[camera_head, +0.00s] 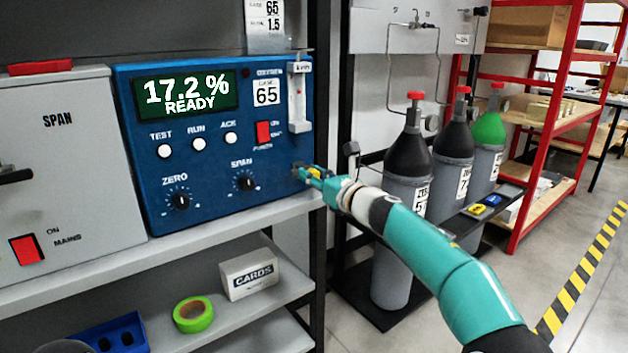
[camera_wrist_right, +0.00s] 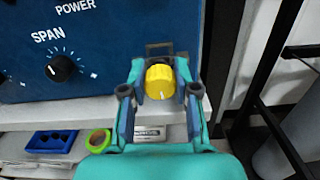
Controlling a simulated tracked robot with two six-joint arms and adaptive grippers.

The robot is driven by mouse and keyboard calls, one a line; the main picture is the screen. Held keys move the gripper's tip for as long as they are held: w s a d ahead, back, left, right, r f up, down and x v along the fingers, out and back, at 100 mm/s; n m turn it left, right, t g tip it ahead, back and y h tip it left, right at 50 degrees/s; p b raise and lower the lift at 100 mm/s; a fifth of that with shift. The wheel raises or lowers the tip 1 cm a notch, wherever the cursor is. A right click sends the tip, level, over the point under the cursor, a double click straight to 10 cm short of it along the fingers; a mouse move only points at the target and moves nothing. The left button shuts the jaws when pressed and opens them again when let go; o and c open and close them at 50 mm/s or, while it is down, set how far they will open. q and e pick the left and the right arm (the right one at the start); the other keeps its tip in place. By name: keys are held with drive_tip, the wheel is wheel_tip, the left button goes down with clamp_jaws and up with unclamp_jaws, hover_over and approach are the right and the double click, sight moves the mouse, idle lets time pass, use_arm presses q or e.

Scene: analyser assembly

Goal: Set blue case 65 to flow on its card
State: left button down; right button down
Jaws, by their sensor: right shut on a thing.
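The blue case 65 (camera_head: 215,150) stands on the shelf, its display (camera_head: 187,92) reading 17.2 % READY. It carries a label 65 (camera_head: 266,93), a red power switch (camera_head: 263,131) and a clear upright flow tube (camera_head: 299,95) at its upper right; I cannot read the tube's level. Its card (camera_head: 266,16) hangs above, showing 65 and 1.5. My right gripper (camera_head: 306,172) is at the case's lower right corner. In the right wrist view its fingers (camera_wrist_right: 159,76) are shut on a yellow knob (camera_wrist_right: 159,84) with a pale pointer line. My left gripper is out of view.
A grey SPAN case (camera_head: 70,170) stands left of the blue case. Below are a CARDS box (camera_head: 249,275), green tape (camera_head: 193,315) and a blue tray (camera_head: 113,338). Gas cylinders (camera_head: 405,190) stand right, behind my right arm. A black shelf post (camera_head: 318,120) is close to the gripper.

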drive_tip(key=shift+a+f+n+b, duration=0.15)
drive_tip(key=shift+f+n+b, duration=0.3)
drive_tip(key=shift+n, duration=0.65)
drive_tip(key=c, duration=0.8)
unclamp_jaws()
drive_tip(key=shift+c, duration=0.2)
drive_tip(key=shift+r, duration=0.2)
drive_tip(key=shift+s, duration=0.1)
drive_tip(key=v, duration=1.1)
drive_tip(key=shift+s+d, duration=0.25)
drive_tip(key=shift+d, duration=0.1)
drive_tip(key=shift+f, duration=0.1)
